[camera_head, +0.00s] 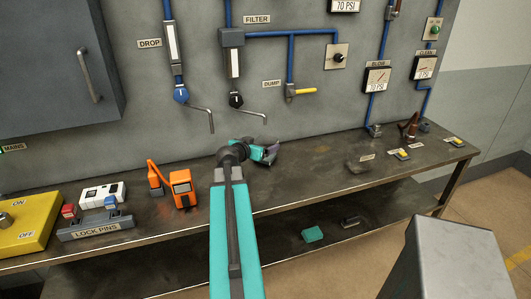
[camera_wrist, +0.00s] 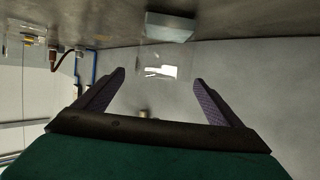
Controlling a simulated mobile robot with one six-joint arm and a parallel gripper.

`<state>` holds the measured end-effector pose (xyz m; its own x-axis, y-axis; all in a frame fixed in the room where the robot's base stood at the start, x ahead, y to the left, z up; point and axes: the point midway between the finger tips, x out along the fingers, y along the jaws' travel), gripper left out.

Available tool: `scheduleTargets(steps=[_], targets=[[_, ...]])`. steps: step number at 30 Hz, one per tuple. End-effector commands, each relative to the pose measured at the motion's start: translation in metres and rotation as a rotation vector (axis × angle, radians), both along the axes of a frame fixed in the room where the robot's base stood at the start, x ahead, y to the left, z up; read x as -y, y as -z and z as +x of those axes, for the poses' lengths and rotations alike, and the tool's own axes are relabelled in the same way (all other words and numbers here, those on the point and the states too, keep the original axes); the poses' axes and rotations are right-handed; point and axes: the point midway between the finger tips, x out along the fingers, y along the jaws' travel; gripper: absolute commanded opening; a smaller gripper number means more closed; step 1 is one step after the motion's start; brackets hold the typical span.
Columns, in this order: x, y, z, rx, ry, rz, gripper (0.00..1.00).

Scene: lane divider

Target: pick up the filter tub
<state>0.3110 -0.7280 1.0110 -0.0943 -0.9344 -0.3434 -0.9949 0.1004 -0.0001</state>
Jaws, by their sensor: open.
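In the wrist view, which is upside down, a clear see-through box (camera_wrist: 165,62) with a pale grey-blue block (camera_wrist: 170,28) at its bench end stands ahead of my gripper (camera_wrist: 158,78). This may be the filter tub; no label on it is readable. It lies beyond the fingertips, roughly between their lines, with bench surface around the block. The two purple-lined fingers are spread wide with nothing held between them. In the head view my gripper (camera_head: 272,152) is over the back of the bench, below the FILTER and DUMP pipes. I cannot make out the clear box there.
On the bench (camera_head: 315,185) are an orange device (camera_head: 183,188), a LOCK PINS rack (camera_head: 96,228) and a yellow ON/OFF box (camera_head: 24,228) at left. A dark lump (camera_head: 357,167) and brown fitting (camera_head: 411,126) are at right. Pipe handles (camera_head: 250,112) hang off the wall.

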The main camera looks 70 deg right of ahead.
Motion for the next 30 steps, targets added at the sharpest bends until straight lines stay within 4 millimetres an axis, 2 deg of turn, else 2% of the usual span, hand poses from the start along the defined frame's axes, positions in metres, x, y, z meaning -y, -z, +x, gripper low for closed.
scheduleTargets(steps=[11, 24, 30], targets=[[0.003, 0.0, 0.0, 0.0, 0.001, 0.0, 0.89], [0.039, 0.008, 0.0, -0.002, 0.002, 0.0, 0.89], [0.049, 0.014, -0.002, 0.0, 0.001, 0.0, 0.89]])
